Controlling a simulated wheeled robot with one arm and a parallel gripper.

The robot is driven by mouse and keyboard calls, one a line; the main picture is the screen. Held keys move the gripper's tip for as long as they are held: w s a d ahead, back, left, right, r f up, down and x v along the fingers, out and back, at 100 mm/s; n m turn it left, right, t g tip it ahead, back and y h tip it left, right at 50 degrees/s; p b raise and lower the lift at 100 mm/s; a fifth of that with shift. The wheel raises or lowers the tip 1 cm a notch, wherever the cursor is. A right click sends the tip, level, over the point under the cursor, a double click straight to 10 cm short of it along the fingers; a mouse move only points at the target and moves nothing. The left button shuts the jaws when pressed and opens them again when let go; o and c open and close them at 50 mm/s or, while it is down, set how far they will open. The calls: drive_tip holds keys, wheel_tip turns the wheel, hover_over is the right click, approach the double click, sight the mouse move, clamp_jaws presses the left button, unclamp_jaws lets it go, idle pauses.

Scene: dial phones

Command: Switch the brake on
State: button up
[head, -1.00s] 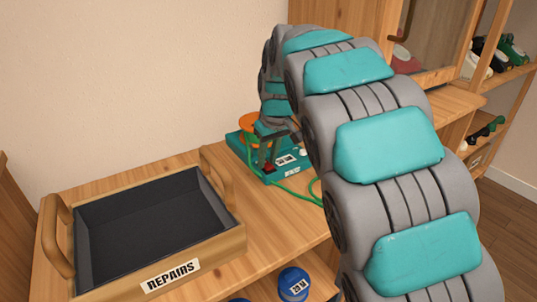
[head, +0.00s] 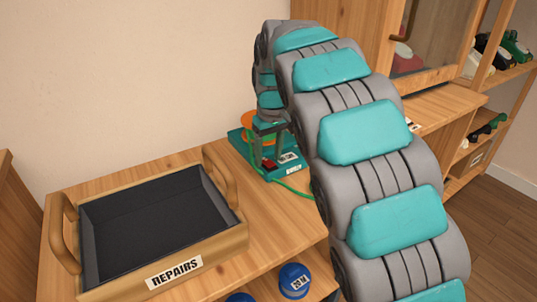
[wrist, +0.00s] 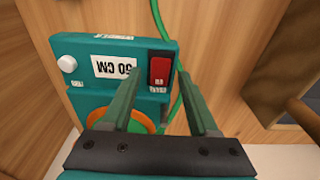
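A teal device (head: 287,168) stands on the wooden bench, with an orange round part (wrist: 136,122) partly hidden by my gripper. In the wrist view its panel (wrist: 84,50) carries a red rocker switch (wrist: 159,69), a white round button (wrist: 67,64) and an upside-down "50 CM" label (wrist: 114,68). The small labels under the switch and button are too small to read, so I cannot tell which control is the brake. My gripper (wrist: 157,74) is open and empty, its fingertips on either side of the red switch. I cannot tell whether they touch the panel.
A wooden tray marked "REPAIRS" (head: 175,272) with a dark inside sits left on the bench. A green cable (head: 294,188) runs from the device. A blue spool marked "20 M" (head: 294,281) lies below the bench top. A cabinet and shelves with phones (head: 515,45) stand at the right.

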sight(272, 164)
drive_tip(key=shift+r, duration=0.1)
drive_tip(key=r, duration=0.7)
drive_tip(key=shift+s+d+r+b, duration=0.15)
drive_tip(key=shift+s+d+b, duration=0.05)
drive_tip(key=shift+s+b, duration=0.1)
drive_tip(key=shift+r, duration=0.15)
drive_tip(key=shift+s+d, duration=0.2)
drive_tip(key=shift+d, duration=0.05)
drive_tip(key=s+d+f+m+g, duration=0.1)
drive_tip(key=s+d+f+m, duration=0.15)
drive_tip(key=s+d, duration=0.45)
drive_tip(key=s+d+f+m, duration=0.1)
drive_tip(key=s+d+f, duration=0.2)
drive_tip(key=s, duration=0.8)
drive_tip(key=s+d+f+m+g, duration=0.1)
drive_tip(key=s+d+f+m, duration=0.15)
drive_tip(key=s+d, duration=0.4)
drive_tip(key=s+f, duration=0.4)
drive_tip(key=s, duration=0.3)
drive_tip(key=s+f, duration=0.3)
drive_tip(key=s, duration=0.5)
drive_tip(key=shift+a+f+m+g+h, duration=0.15)
drive_tip(key=shift+f+m+g+h, duration=0.15)
drive_tip(key=shift+f+m+g, duration=0.1)
